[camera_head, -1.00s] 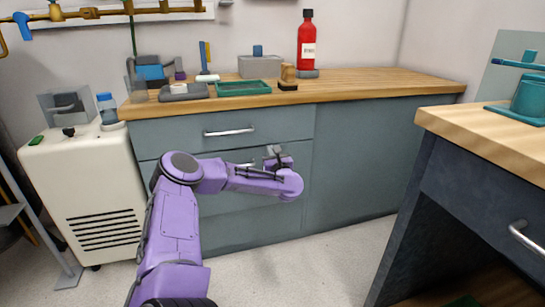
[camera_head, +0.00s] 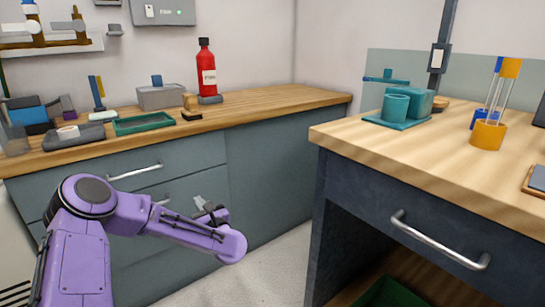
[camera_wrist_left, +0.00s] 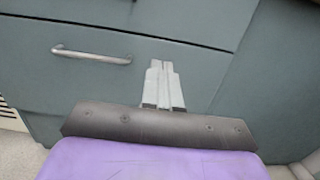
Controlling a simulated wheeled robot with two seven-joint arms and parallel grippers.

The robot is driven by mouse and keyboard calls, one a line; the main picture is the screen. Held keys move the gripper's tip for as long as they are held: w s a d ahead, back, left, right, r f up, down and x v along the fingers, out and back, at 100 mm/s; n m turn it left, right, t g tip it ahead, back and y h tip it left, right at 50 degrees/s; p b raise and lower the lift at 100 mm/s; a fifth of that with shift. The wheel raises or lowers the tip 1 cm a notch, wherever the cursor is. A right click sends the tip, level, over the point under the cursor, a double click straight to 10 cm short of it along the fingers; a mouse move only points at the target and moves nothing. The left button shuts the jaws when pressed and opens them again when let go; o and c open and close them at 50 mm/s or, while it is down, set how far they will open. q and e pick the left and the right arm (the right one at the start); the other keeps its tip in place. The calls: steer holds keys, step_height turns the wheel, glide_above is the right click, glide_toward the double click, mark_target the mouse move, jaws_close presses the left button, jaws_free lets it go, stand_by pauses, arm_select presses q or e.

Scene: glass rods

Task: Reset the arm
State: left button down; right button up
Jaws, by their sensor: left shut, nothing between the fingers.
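My left arm is purple and comes in from the lower left in the head view, in front of the grey-green cabinet (camera_head: 265,165). My left gripper (camera_head: 197,203) is at the end of this arm, before the cabinet's drawers and door. In the left wrist view its two grey fingers (camera_wrist_left: 163,72) lie side by side, shut, with nothing between them. They point toward the drawer fronts, to the right of a drawer handle (camera_wrist_left: 91,54). My right gripper is not in view.
A dark desk (camera_head: 420,200) with a wooden top stands at the right, with a teal device (camera_head: 395,108) and an orange rod holder (camera_head: 488,135) on it. The cabinet top carries a green tray (camera_head: 143,124) and a red bottle (camera_head: 207,70). Floor shows between cabinet and desk.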

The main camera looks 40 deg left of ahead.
arm_select(q)
steer(key=d+f+m+t+h, duration=0.5)
steer(key=d+f+m+h, duration=0.9)
steer(key=m, duration=1.6)
steer(key=s+d+f+m+g, duration=0.35)
steer(key=s+f, duration=0.25)
steer(key=s, duration=0.2)
steer(key=s+d+f+m+g, duration=0.2)
steer(key=s+d+f+m, duration=0.3)
steer(key=s, duration=0.4)
steer(key=s+d+f+m+g, duration=0.2)
steer(key=s+d+f+m, duration=0.3)
steer(key=s, duration=0.3)
step_height(320, 180, up, 28)
steer(key=s+p, duration=0.1)
steer(key=p, duration=2.9)
steer(key=shift+s+a+r+h, duration=0.15)
steer(key=shift+s+a+h, duration=0.1)
steer(key=shift+h, duration=0.15)
